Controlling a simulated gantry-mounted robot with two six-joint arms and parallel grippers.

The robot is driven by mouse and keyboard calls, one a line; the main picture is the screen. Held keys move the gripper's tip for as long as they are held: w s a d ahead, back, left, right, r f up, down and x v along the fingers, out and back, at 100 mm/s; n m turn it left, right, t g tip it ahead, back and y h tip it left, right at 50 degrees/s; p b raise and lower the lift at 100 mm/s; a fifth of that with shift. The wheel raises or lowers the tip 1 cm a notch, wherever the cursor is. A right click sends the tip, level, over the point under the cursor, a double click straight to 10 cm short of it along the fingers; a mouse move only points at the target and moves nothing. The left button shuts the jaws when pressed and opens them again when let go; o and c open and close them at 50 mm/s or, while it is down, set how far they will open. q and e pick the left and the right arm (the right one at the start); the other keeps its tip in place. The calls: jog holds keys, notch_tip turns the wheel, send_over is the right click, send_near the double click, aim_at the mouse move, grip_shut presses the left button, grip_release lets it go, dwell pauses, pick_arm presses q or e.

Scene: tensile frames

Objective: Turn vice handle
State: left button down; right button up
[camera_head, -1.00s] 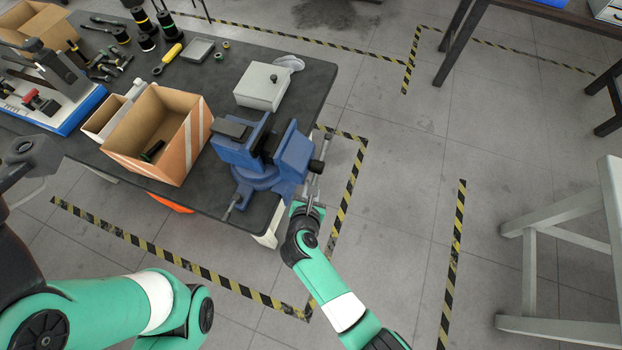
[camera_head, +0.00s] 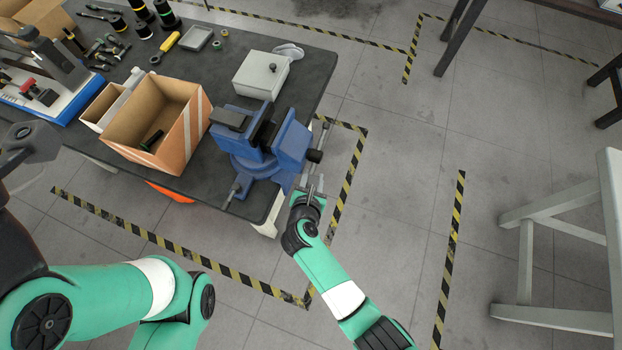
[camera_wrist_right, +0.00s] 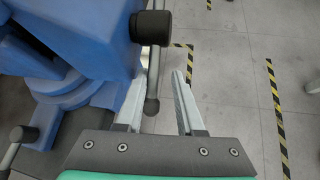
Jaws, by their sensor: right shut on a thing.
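The blue bench vice (camera_head: 258,165) is fixed at the right front corner of the dark workbench. Its metal handle bar (camera_head: 324,130) hangs by the dark screw end at the vice's right side. In the right wrist view the handle (camera_wrist_right: 153,78) runs down to a round knob between my fingers, nearer the left one. My right gripper (camera_head: 312,186) reaches up from below and is shut on the handle; it also shows in the right wrist view (camera_wrist_right: 160,90). My left arm is at the lower left, and its gripper does not show.
An open cardboard box (camera_head: 158,125) stands left of the vice, and a light grey box (camera_head: 262,75) stands behind it. Hand tools lie at the back left of the workbench (camera_head: 225,95). A grey stand (camera_head: 560,225) is at the right. The floor between is clear.

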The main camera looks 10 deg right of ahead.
jog(key=p+v, duration=0.4)
jog(key=v, duration=0.7)
jog(key=shift+s+p, duration=0.2)
jog(key=shift+p, duration=0.15)
